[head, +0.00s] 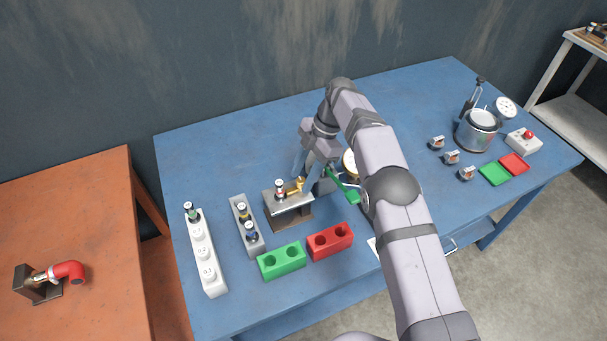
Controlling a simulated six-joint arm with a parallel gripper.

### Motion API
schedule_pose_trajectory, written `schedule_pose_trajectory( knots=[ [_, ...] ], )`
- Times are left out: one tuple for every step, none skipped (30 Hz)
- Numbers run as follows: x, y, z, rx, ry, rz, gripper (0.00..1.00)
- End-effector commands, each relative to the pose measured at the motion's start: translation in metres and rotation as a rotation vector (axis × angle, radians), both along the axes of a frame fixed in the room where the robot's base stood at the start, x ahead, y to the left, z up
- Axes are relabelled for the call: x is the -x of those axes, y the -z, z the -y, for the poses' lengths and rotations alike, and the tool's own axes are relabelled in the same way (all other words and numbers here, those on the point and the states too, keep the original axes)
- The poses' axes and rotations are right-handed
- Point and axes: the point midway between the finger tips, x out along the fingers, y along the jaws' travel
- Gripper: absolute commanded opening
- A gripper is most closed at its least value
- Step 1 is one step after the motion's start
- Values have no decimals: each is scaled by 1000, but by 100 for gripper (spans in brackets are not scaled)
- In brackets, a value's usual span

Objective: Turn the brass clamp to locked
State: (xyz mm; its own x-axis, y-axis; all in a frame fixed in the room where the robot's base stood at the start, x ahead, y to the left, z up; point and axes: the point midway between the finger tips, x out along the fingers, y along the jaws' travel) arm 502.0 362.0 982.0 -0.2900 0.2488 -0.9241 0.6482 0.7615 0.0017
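The brass clamp (298,185) shows as a small gold piece on top of a grey metal stand (288,202) near the middle of the blue table. A small injector-like part (280,188) stands upright on the same stand, just left of the clamp. My gripper (312,172) points down just behind and to the right of the clamp. It looks apart from the clamp, but contact is not clear. The fingers are small and partly merged with the things behind, so their opening cannot be made out. A green-handled object (345,188) lies beside the gripper, partly covered by my arm.
A white rack (207,255) and a grey rack (247,225) with small parts stand at left. Green (281,261) and red (330,241) holed blocks sit in front. A metal pot (477,131), knobs and a red-button box (523,142) are at right. The back left table is clear.

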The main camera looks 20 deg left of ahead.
Motion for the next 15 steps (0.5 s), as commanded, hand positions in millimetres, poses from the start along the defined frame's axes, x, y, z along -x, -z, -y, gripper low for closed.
schedule_pose_trajectory(
  knots=[
    [0, 0, 0, 1, 0, -1, 40],
    [0, 0, 0, 1, 1, -1, 40],
    [0, 0, 0, 1, 1, -1, 40],
    [0, 0, 0, 0, 1, 0, 40],
    [-1, -1, 0, 0, 1, 0, 40],
    [-1, -2, 1, 0, 0, 0, 40],
    [-1, -3, 1, 0, 1, -2, 40],
    [-2, -4, 1, 0, 1, -2, 40],
    [-3, -6, 2, -1, 0, 1, 40],
    [-3, -8, 2, -1, 0, 1, 40],
    [-4, -10, 3, 0, 1, -1, 40],
    [-5, -13, 3, 0, 1, 0, 40],
    [-6, -15, 4, 0, 1, 0, 40],
    [-7, -18, 5, 0, 1, 0, 40],
    [-8, -22, 7, -1, 1, 2, 40]
  ],
)
